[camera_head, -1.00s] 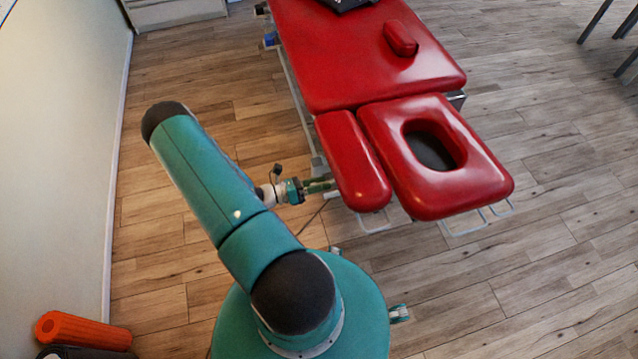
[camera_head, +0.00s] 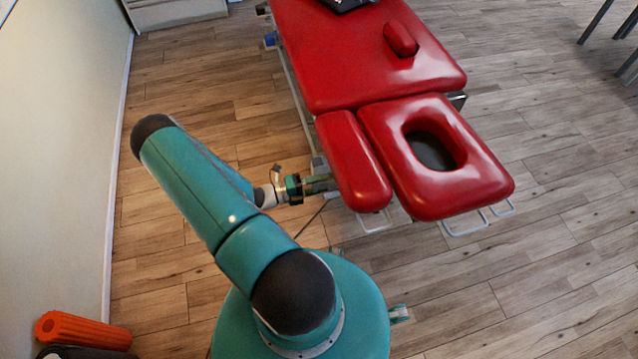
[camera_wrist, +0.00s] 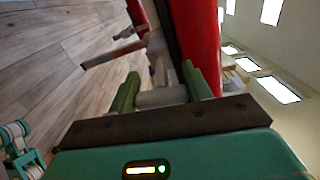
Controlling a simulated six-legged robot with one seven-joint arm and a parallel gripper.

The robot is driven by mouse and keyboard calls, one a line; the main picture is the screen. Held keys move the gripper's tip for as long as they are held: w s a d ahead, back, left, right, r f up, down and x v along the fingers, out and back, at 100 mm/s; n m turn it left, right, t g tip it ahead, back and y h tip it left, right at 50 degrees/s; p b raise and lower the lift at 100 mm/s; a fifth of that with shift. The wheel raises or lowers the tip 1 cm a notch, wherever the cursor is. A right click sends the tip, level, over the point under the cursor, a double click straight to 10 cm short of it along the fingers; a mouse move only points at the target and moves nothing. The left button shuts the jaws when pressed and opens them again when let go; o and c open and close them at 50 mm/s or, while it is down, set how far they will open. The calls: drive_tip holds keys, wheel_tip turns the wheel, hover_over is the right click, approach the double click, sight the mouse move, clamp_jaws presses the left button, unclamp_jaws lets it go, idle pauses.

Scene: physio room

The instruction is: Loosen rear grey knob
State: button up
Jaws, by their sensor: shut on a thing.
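My gripper (camera_head: 322,184) is at the left side of the red treatment table (camera_head: 350,55), beside the narrow red armrest pad (camera_head: 352,160). In the wrist view its two green fingers (camera_wrist: 160,86) stand on either side of a rounded grey knob (camera_wrist: 162,97) and are shut on it. The knob lies under the edge of the red padding, in front of metal frame parts. In the head view the knob is hidden by the fingers and the pad. I cannot tell how far it is turned.
The headrest (camera_head: 480,180) with a face hole is right of the pad. A red bolster (camera_head: 400,38) lies on the table. A blue knob (camera_head: 270,39) is further along the frame. An orange roller (camera_head: 80,330) lies by the left wall. The floor left of the table is clear.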

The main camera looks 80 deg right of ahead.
drive_tip(key=shift+w+n, duration=0.1)
drive_tip(key=shift+n, duration=0.4)
drive_tip(key=o, duration=1)
drive_tip(key=v, duration=1.3)
drive_tip(key=shift+w+a+f, duration=0.1)
drive_tip(key=shift+w+a, duration=0.1)
drive_tip(key=shift+w, duration=0.1)
